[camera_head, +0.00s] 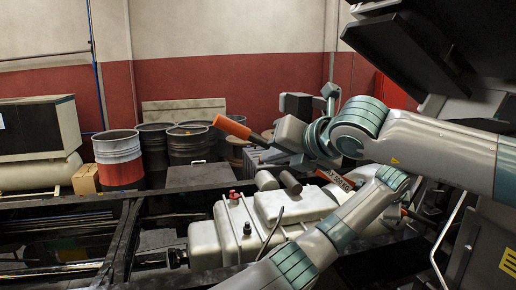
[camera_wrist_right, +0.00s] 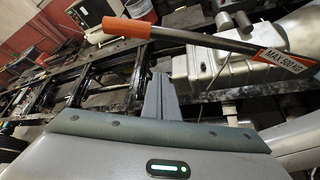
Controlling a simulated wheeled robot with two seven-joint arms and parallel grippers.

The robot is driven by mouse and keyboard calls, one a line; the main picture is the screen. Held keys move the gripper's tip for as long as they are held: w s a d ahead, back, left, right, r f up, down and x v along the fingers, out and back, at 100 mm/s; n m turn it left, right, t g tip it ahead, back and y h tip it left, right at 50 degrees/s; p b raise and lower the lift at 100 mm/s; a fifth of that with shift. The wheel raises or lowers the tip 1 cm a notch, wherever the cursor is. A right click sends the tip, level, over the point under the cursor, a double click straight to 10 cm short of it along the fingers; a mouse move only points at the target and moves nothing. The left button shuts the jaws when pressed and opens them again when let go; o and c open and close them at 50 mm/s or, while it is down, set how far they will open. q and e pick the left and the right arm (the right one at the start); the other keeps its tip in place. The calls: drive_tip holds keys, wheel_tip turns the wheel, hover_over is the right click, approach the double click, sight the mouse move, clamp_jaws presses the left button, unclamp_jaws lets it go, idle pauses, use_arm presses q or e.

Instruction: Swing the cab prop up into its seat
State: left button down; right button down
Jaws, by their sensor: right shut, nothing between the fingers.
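The cab prop is a dark rod with an orange grip (camera_head: 231,127) at its free end and a red "MAX 500KG" label (camera_head: 336,180) lower down. It slants from the grip down to the right; arm links cover its lower part. In the right wrist view the orange grip (camera_wrist_right: 127,28) and rod cross above my fingers. My right gripper (camera_head: 290,133) is beside the rod; its fingers (camera_wrist_right: 158,85) are shut and empty. I cannot tell whether they touch the rod. The raised dark cab (camera_head: 405,50) is at upper right. I cannot make out the seat. My left gripper does not show.
Drums (camera_head: 119,158) stand by the back wall. A grey cabinet (camera_head: 38,128) stands at left. My arm links crowd the right side.

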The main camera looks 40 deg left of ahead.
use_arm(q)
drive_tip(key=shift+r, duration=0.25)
use_arm(e)
drive_tip(key=shift+a, duration=0.15)
drive_tip(key=x, duration=1)
drive_tip(key=shift+w+d+r, duration=0.2)
drive_tip(key=shift+w+r, duration=0.35)
drive_tip(key=shift+r, duration=0.35)
drive_tip(key=shift+w+d+r, duration=0.2)
drive_tip(key=shift+w+r, duration=0.3)
drive_tip(key=shift+r, duration=0.35)
